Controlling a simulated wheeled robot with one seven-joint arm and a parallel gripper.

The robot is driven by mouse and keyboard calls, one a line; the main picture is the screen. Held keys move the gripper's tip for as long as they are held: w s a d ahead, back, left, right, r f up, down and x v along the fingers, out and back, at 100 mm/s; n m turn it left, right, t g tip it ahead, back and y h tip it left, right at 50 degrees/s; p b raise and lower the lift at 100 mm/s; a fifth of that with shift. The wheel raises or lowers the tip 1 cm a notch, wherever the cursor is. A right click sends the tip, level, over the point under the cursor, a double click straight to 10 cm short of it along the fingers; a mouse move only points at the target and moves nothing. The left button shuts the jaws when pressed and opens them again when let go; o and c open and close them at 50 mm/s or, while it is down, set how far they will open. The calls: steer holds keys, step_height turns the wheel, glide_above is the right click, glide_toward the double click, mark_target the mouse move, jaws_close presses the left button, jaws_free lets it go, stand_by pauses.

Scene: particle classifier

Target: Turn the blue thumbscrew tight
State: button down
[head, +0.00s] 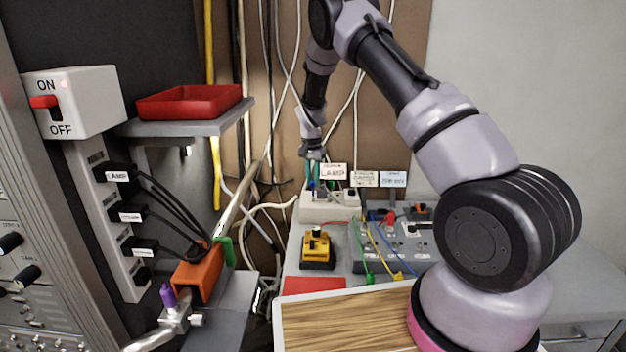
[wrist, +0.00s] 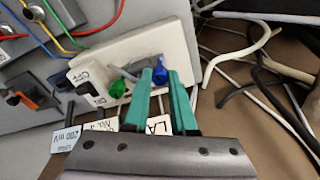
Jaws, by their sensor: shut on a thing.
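The blue thumbscrew (wrist: 159,71) sits at one end of a white box (wrist: 125,50) in the wrist view. My gripper (wrist: 160,77) has its two teal fingers on either side of the thumbscrew, shut on it. The fingers hide part of the thumbscrew's sides. In the head view my gripper (head: 312,182) reaches down to the left end of the white box (head: 325,212) at the back of the bench. Whether the thumbscrew is tight cannot be told.
A green knob (wrist: 121,88) and an OFF/ON rocker switch (wrist: 88,80) are beside the thumbscrew. Label cards, including a LAMP card (head: 332,172), stand close by the fingers. Loose cables hang behind. A yellow device (head: 318,250) stands in front.

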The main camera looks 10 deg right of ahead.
mark_target(312, 183)
steer(key=shift+m, duration=0.6)
steer(key=c, duration=0.7)
jaws_free()
step_height(312, 183, up, 11)
steer(key=shift+s+a, duration=0.2)
steer(key=shift+s, duration=0.15)
steer(key=shift+f, duration=0.1)
